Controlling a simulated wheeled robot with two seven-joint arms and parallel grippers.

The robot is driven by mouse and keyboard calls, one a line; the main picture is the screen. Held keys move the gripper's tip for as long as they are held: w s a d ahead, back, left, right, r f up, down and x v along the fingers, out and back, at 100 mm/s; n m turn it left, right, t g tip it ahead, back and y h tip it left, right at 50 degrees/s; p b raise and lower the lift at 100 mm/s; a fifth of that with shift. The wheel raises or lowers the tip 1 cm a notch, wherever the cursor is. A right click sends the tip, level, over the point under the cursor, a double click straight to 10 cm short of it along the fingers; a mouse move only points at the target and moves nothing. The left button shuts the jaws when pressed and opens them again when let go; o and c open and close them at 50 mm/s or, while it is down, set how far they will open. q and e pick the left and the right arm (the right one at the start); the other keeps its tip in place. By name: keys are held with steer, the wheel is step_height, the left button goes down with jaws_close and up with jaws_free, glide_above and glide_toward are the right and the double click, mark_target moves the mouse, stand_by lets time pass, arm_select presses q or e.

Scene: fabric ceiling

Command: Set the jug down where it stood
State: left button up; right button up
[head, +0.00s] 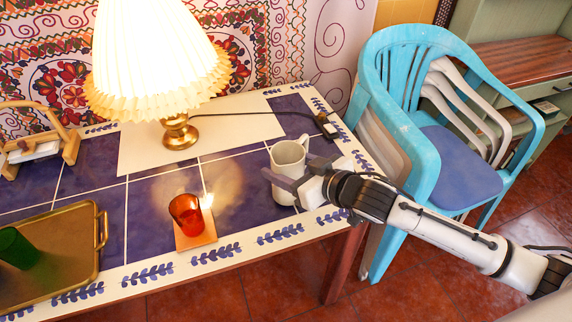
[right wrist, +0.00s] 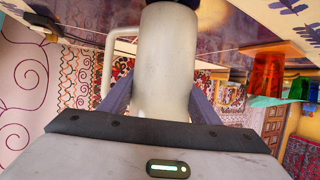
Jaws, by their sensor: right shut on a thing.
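The white jug (head: 288,158) is upright over the right part of the blue-tiled table (head: 232,178). My right gripper (head: 292,184) reaches in from the right, and its fingers are closed around the jug's body. In the right wrist view the jug (right wrist: 166,62) stands between the two fingers (right wrist: 160,100), with its handle on the left. That view is upside down, with the tabletop along the top. I cannot tell whether the jug's base touches the table. My left gripper is not in view.
A red glass (head: 186,212) on an orange coaster (head: 197,240) stands left of the jug. A lit lamp (head: 155,60) with a cord is behind. A brass tray (head: 88,245) with a green cup (head: 17,248) is at left.

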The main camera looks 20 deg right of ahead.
steer(key=shift+f, duration=0.25)
steer(key=o, duration=1.7)
steer(key=shift+c, duration=0.2)
steer(key=shift+f, duration=0.25)
steer(key=v, duration=1)
steer(key=shift+s+r+b, duration=0.1)
steer(key=shift+r+b, duration=0.2)
steer(key=s+d+f+m+g+h, duration=0.1)
steer(key=s+f+m+g+h, duration=0.15)
steer(key=s+f+g, duration=0.6)
steer(key=s+d+f+m+g+h, duration=0.1)
steer(key=s+f+h, duration=0.35)
steer(key=s, duration=0.95)
steer(key=w+a+f+t+y, duration=0.2)
steer(key=f, duration=0.4)
steer(key=w+a+f+t+y, duration=0.1)
steer(key=w+a+f+t, duration=0.1)
steer(key=f, duration=0.5)
steer(key=shift+w+a+f+n+t+y, duration=0.3)
steer(key=shift+a+n+t+y, duration=0.15)
steer(key=shift+t, duration=0.3)
